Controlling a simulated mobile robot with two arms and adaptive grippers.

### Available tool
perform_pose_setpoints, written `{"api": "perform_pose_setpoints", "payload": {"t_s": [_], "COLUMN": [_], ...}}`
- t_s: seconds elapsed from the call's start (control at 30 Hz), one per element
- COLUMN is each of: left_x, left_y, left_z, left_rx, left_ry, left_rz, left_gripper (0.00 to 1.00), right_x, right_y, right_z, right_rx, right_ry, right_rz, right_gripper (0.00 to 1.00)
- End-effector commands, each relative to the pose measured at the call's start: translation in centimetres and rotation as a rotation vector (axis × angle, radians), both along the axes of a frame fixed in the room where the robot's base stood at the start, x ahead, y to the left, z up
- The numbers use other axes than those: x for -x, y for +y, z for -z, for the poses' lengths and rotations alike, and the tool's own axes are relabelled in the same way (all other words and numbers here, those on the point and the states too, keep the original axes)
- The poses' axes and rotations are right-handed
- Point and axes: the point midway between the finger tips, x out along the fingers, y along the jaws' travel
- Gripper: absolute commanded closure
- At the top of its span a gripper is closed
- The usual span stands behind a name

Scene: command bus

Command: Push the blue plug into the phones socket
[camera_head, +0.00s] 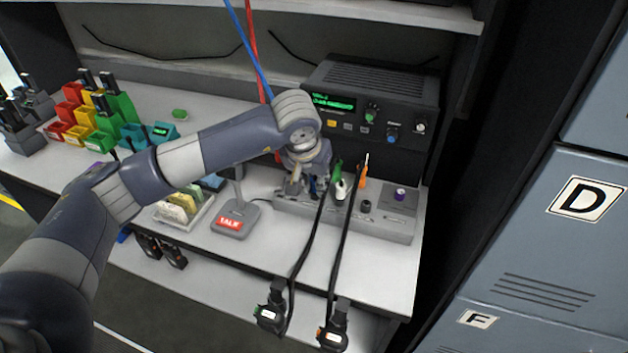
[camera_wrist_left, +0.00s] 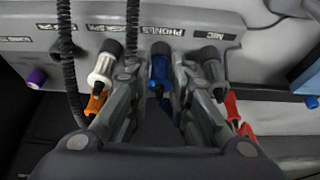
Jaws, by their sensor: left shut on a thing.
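The blue plug (camera_wrist_left: 159,72) stands between the fingers of my left gripper (camera_wrist_left: 158,84), which is shut on it. In the left wrist view the plug's tip end is at the dark ring of the phones socket (camera_wrist_left: 160,47), just by the PHONES label. I cannot tell how deep it sits. In the head view my left gripper (camera_head: 308,184) is over the left part of the grey socket panel (camera_head: 398,229). Only a bit of blue shows there; the fingers and wrist hide most of the plug and socket. My right gripper is not in view.
Close beside the fingers are a white plug (camera_wrist_left: 104,66) with orange behind it and a grey plug (camera_wrist_left: 213,74) near red. Black coiled cords (camera_head: 313,246) hang over the panel's front. A radio (camera_head: 372,108) stands behind, and a TALK microphone base (camera_head: 234,217) is to the left.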

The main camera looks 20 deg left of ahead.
Motion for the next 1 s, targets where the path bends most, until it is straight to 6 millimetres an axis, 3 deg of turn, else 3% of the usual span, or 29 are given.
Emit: {"api": "perform_pose_setpoints", "payload": {"t_s": [0.33, 0.37, 0.47, 0.77, 1.0], "left_x": [0.1, 0.1, 0.1, 0.1, 0.0], "left_y": [0.0, 0.0, 0.0, 0.0, 0.0], "left_z": [0.1, 0.1, 0.1, 0.0, -1.7], "left_rx": [-0.001, -0.001, -0.001, 0.000, -0.001], "left_ry": [0.004, 0.004, 0.004, 0.003, 0.001], "left_rz": [0.001, 0.001, 0.001, 0.001, 0.001], "left_gripper": [0.96, 0.79, 0.58, 0.58, 0.58], "right_x": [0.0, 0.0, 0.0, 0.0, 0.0], "right_y": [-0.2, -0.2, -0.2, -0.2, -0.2], "right_z": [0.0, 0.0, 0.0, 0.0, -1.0], "right_rx": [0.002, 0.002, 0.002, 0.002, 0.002], "right_ry": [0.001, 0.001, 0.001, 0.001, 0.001], "right_rz": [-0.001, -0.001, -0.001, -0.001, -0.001], "right_gripper": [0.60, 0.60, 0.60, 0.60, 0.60]}}
